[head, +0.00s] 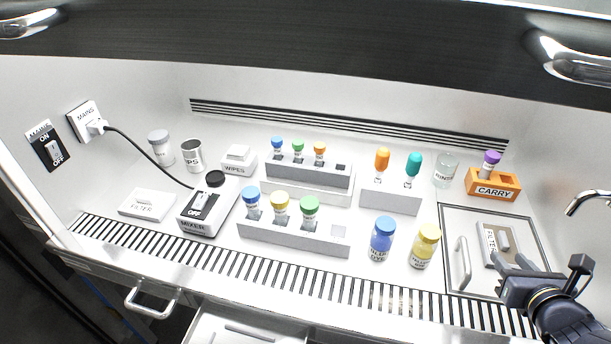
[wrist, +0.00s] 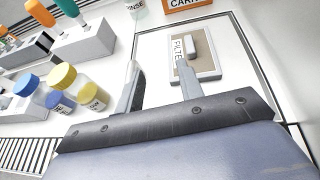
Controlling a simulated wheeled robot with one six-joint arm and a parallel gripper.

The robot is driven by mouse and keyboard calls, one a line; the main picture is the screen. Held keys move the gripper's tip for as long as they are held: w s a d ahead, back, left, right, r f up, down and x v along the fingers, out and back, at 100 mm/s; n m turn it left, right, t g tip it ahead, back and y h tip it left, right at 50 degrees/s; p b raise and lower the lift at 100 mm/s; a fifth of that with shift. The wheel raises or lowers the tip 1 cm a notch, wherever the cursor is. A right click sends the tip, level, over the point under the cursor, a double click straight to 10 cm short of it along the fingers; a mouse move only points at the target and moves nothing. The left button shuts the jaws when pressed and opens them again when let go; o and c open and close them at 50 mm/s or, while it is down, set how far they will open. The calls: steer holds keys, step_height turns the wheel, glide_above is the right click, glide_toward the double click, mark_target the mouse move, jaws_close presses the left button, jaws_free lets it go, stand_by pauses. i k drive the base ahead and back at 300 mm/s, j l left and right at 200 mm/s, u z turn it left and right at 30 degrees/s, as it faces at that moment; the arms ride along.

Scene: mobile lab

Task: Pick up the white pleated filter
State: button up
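A small white block, which looks like the filter (head: 504,239), sits on a beige-grey holder (head: 488,246) lettered "FILTE…" at the right of the bench. Its pleats are too small to make out. In the wrist view the white filter (wrist: 192,46) lies on the holder (wrist: 208,64), just beyond my fingertips and to the right of their middle. My gripper (head: 509,259) is open and empty, close to the near side of the holder. In the wrist view its two fingers (wrist: 160,66) stand apart, and the right finger overlaps the holder's near edge.
A blue-capped jar (head: 381,240) and yellow-capped jar (head: 424,246) stand to the left. An orange CARRY rack (head: 480,184) is behind. A white pad lettered FILTER (head: 148,204) lies far left.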

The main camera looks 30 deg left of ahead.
mark_target(145, 204)
steer(key=l+u, duration=0.1)
steer(key=u, duration=1.55)
steer(key=i+u, duration=0.1)
steer(key=u, duration=0.5)
steer(key=j, duration=0.05)
